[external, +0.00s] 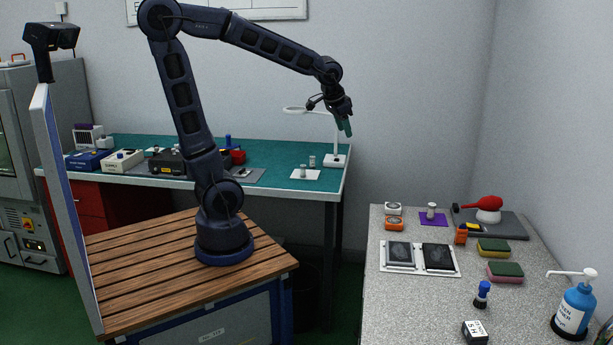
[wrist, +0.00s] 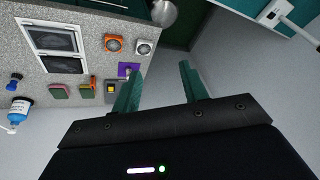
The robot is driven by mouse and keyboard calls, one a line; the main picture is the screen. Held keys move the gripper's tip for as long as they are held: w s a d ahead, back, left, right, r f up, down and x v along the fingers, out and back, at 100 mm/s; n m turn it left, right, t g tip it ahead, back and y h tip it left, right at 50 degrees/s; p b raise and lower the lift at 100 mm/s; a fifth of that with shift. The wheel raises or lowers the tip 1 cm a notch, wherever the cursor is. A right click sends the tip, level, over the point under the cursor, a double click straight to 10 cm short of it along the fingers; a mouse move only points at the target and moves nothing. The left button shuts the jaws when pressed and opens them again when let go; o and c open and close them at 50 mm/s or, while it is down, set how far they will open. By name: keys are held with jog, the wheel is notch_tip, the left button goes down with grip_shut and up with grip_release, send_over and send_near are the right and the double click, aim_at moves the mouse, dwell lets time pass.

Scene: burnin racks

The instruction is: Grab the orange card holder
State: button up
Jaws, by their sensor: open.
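A small upright orange holder (external: 461,237) stands on the speckled right-hand counter, beside the yellow-green sponge and in front of the dark grey board. My gripper (external: 345,126) is raised in the air left of the counter, well apart from the holder. Its two green fingers (wrist: 160,76) are spread, with nothing between them.
A green-topped bench (external: 270,165) stands behind.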

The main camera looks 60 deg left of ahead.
jog(key=w+d+f+m, duration=0.2)
jog(key=w+d+f, duration=0.2)
jog(key=w+d, duration=0.45)
jog(key=m+g+h, duration=0.1)
jog(key=m+h, duration=0.2)
send_near(462, 228)
jog(key=f, duration=0.2)
jog(key=x, duration=0.5)
jog(key=shift+f, duration=0.15)
jog(key=shift+d+x, duration=0.1)
jog(key=shift+x, duration=1.25)
jog(key=shift+d+x, duration=0.15)
jog(key=shift+x, duration=1.25)
jog(key=shift+w, duration=0.15)
grip_shut()
